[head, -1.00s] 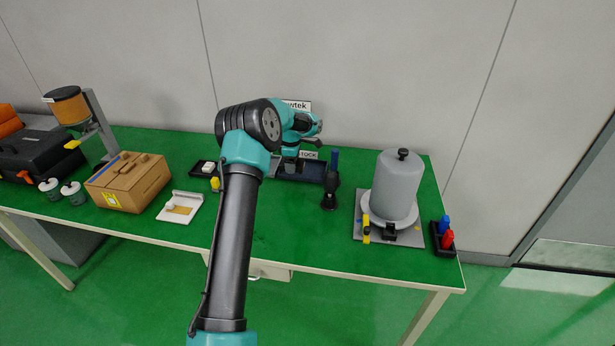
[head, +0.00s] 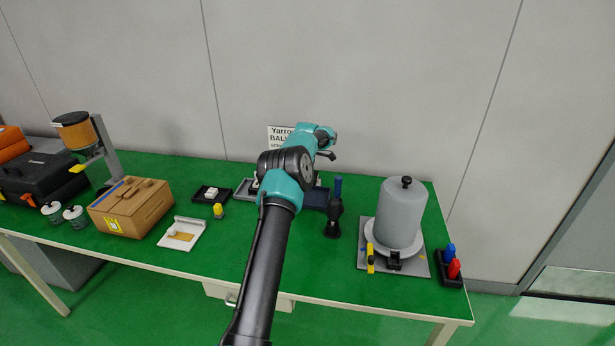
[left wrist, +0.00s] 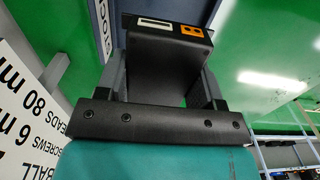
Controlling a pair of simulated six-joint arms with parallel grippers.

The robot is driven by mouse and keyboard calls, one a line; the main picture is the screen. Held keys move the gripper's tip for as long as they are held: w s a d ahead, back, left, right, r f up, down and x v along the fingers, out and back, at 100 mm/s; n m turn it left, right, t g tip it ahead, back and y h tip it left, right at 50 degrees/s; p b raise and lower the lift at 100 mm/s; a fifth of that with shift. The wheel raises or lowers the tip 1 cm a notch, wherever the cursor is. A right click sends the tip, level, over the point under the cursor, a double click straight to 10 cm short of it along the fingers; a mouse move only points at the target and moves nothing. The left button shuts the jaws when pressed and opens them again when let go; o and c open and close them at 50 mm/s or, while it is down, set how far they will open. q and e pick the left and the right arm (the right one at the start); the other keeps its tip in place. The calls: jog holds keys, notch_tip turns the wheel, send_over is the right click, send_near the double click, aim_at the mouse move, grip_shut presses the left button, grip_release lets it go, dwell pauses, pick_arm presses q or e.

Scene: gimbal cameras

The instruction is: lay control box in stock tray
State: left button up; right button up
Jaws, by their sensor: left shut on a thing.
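My left gripper (left wrist: 162,72) is shut on the control box (left wrist: 166,62), a black box with a pale display and orange buttons on its end. In the head view, my left gripper (head: 328,155) is above the back part of the bench; the box cannot be made out there. The stock tray (head: 316,199) is dark blue and lies on the bench, partly hidden by my arm. In the left wrist view, the blue-grey tray (left wrist: 98,12) with its lettered label shows behind the box at upper left. The box looks apart from the tray. My right gripper is not in view.
A black stand with a blue-topped tool (head: 334,215) is right of the stock tray. A grey canister (head: 399,215) stands farther right. A grey tray (head: 244,190) and a small black tray (head: 211,194) lie left. A white sign (head: 281,136) stands behind. The front bench middle is clear.

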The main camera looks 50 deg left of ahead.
aim_at(307, 197)
pick_arm(q)
jog(key=shift+f, duration=3.9)
jog(key=shift+f, duration=0.55)
jog(key=o, duration=1.1)
notch_tip(307, 197, up, 17)
jog(key=shift+r, duration=0.2)
